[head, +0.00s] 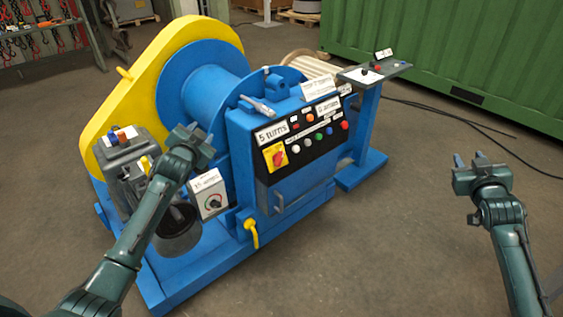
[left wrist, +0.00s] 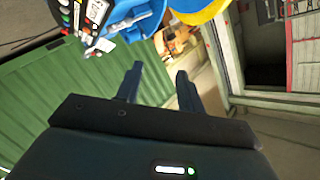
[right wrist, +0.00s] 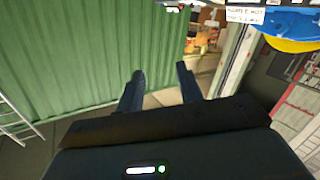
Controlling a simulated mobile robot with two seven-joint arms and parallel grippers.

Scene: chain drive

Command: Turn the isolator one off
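The isolator (head: 276,157) is a red rotary knob on a yellow plate, at the left end of the black control panel on the blue winch cabinet. The panel (head: 308,139) also carries several coloured buttons. My left gripper (head: 195,136) is open and empty, left of the panel and in front of the drum, apart from the isolator. Its two fingers stand apart in the left wrist view (left wrist: 158,88). My right gripper (head: 468,159) is open and empty, far right of the machine over bare floor. Its fingers are also apart in the right wrist view (right wrist: 160,85).
The blue cabinet has a yellow lever (head: 251,232) at its lower front. A grey box with a dial (head: 212,199) stands left of it. A pedestal console (head: 375,73) stands at the right. A green container (head: 450,45) is behind.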

